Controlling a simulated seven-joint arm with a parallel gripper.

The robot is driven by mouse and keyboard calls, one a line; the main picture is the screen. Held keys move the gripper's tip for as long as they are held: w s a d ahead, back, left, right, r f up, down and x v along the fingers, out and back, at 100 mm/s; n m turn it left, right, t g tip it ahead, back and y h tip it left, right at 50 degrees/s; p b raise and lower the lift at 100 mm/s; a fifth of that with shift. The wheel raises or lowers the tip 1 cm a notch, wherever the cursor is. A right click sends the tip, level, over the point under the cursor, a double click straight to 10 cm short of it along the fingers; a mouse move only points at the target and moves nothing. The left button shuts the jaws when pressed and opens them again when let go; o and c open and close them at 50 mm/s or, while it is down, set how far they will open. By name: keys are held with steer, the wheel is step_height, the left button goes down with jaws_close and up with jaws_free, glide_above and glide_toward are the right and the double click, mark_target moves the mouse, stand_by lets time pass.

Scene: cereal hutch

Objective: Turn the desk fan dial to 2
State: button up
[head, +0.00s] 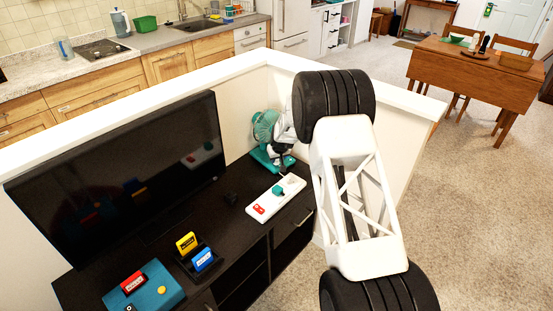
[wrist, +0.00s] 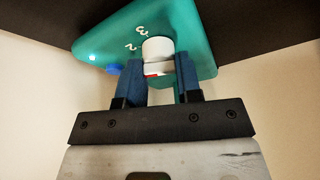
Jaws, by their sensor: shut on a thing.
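The teal desk fan (head: 264,126) stands at the right end of the dark cabinet, by the white wall corner. Its teal base (wrist: 192,25) fills the top of the wrist view, with the numerals 2 and 3 printed on it. The white dial (wrist: 157,48) has a small red mark on its near side; I cannot tell which numeral it points to. My gripper (wrist: 160,63) is shut on the dial, with one blue finger on each side. In the head view my arm hides part of the fan, and the dial cannot be made out.
A white power strip (head: 275,198) with a red switch and a teal plug lies in front of the fan. A large dark television (head: 120,170) stands to the left. Yellow and blue cassettes and a teal box (head: 150,290) sit farther left. Low white walls border the back and right.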

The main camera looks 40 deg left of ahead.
steer(key=shift+m+t, duration=0.4)
steer(key=shift+m, duration=0.6)
steer(key=o, duration=0.9)
steer(key=shift+o, duration=0.2)
steer(key=shift+r, duration=0.1)
steer(key=v, duration=0.7)
steer(key=shift+r, duration=0.3)
steer(key=shift+s, duration=0.1)
